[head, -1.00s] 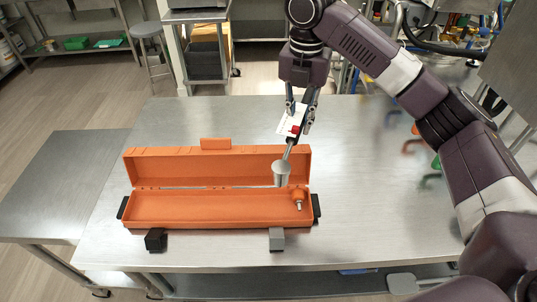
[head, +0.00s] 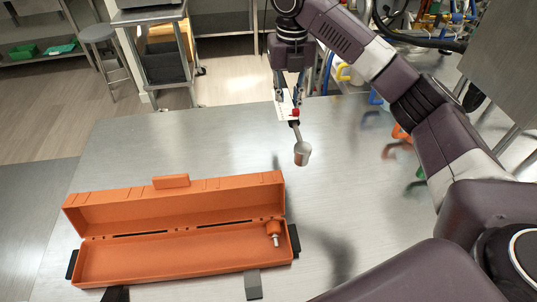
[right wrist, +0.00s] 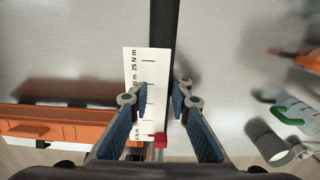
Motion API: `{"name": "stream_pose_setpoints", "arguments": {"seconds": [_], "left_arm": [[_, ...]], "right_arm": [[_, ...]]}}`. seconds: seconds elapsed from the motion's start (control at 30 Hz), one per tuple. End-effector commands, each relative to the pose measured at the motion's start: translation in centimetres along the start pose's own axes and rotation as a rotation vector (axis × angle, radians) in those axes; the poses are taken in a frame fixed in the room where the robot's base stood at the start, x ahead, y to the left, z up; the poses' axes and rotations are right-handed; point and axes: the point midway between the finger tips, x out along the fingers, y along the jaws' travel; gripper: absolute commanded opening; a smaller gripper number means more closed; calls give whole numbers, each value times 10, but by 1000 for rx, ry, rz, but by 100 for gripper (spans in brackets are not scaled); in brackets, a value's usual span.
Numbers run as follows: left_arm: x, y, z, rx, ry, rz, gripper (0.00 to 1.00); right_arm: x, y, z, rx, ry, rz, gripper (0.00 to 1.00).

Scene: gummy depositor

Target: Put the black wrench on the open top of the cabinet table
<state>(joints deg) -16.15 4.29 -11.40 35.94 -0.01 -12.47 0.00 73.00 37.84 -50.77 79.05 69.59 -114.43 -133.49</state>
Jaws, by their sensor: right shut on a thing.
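My right gripper (head: 288,104) is shut on the black wrench (head: 296,131), a torque wrench with a white scale plate, a red part and a grey cup-shaped end hanging low. It is held above the steel table, right of the orange case. In the right wrist view, its black bar (right wrist: 163,35) runs up from between the blue finger pads, beside the scale plate (right wrist: 147,75). I cannot tell surely which furniture is the cabinet table; a steel cart (head: 148,15) with a flat top stands at the back left. My left gripper is not in view.
The open orange case (head: 160,262) lies on the steel table (head: 215,135), with an orange-topped piece (head: 273,232) inside. A stool (head: 97,33) stands at the back left. The table behind the case is clear.

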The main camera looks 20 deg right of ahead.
Motion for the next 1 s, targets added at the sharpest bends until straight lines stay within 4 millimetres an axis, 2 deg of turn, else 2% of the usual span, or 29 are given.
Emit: {"name": "stream_pose_setpoints", "arguments": {"seconds": [0.1, 0.27, 0.4, 0.67, 0.83, 1.0], "left_arm": [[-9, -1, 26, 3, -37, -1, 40], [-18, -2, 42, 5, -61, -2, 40], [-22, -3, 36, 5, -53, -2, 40], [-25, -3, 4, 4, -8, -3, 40], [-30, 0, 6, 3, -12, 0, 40], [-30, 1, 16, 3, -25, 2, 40]], "right_arm": [[32, -1, -1, 0, 5, -4, 0], [73, -1, -1, 2, 4, -4, 0], [102, -1, -1, 2, 3, -3, 0], [128, 0, -1, 1, 2, -2, 0], [153, 0, -1, 2, 1, -3, 0], [162, 0, 0, 1, -1, -2, 0]]}}
